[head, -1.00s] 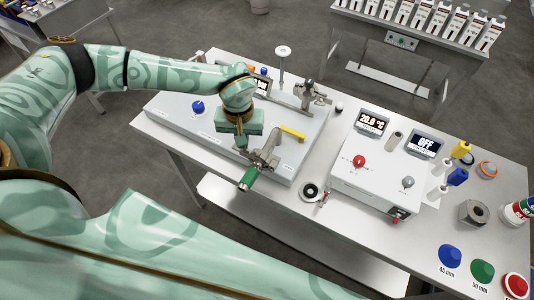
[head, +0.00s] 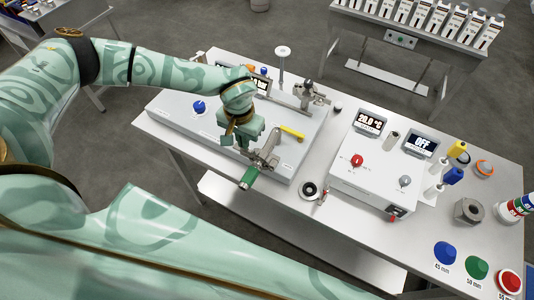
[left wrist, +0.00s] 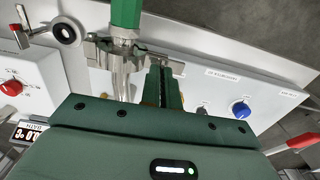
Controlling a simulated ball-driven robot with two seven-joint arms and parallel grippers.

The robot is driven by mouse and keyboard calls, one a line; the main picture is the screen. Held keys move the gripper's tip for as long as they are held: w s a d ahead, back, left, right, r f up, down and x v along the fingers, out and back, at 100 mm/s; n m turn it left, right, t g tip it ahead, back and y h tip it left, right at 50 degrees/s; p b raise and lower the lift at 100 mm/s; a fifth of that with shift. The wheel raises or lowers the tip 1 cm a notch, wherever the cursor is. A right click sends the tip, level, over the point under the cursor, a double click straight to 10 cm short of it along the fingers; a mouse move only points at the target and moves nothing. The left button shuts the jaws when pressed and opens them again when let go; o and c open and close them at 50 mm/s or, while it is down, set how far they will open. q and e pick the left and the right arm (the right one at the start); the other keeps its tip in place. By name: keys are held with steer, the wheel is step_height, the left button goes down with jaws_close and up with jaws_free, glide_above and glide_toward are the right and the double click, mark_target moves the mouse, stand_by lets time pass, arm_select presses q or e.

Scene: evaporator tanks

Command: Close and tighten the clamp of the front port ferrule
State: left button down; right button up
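The front port ferrule (head: 259,164) is a metal fitting with a green end piece (head: 248,178), at the front edge of the grey tank lid. The left wrist view shows the silver clamp (left wrist: 108,50) at this joint, just below the green end piece (left wrist: 126,12). Part of the clamp reaches right, to the fingertips. My left gripper (head: 246,150) is beside the ferrule, on its left. In the left wrist view its fingers (left wrist: 163,72) are close together at the clamp's end. Whether they grip it cannot be told. My right gripper is not in view.
A yellow-handled valve (head: 292,132) stands right of the ferrule. A control box (head: 375,180) with displays, a black ring (head: 309,188), a metal nut (head: 468,211) and coloured caps (head: 446,252) are on the bench (head: 290,205). A blue knob (head: 199,107) is on the lid.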

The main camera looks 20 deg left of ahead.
arm_select(q)
steer(key=shift+r+m+p, duration=0.1)
steer(key=shift+m+p, duration=0.3)
steer(key=shift+m, duration=0.7)
steer(key=shift+m+p, duration=0.3)
steer(key=shift+m, duration=0.7)
